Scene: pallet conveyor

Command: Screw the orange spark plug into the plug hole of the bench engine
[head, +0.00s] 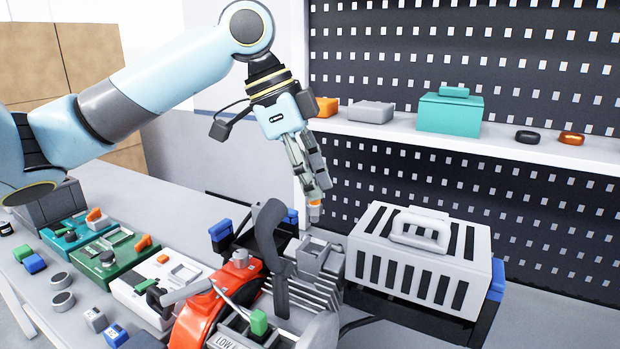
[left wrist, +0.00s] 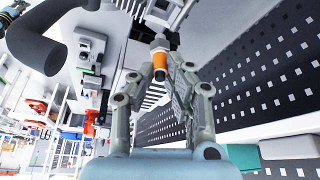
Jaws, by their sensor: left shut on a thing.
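My left gripper (head: 316,196) hangs fingers-down above the right part of the bench engine in the head view. It is shut on the orange spark plug (head: 315,211), whose tip shows below the fingers. In the left wrist view the spark plug (left wrist: 160,55) sits between the fingertips (left wrist: 162,75), its orange body and metal end visible. The bench engine (head: 315,296) has grey fins, a red housing (head: 210,310) and a dark curved pipe (head: 269,240). The plug appears above the engine and apart from it. I cannot make out the plug hole. My right gripper is not in view.
A box with a white slotted cover and handle (head: 420,232) stands right of the engine. Small modules, including a green one (head: 112,258), and loose blocks lie on the bench at left. A shelf (head: 470,142) with a teal box (head: 450,112) runs along the black pegboard behind.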

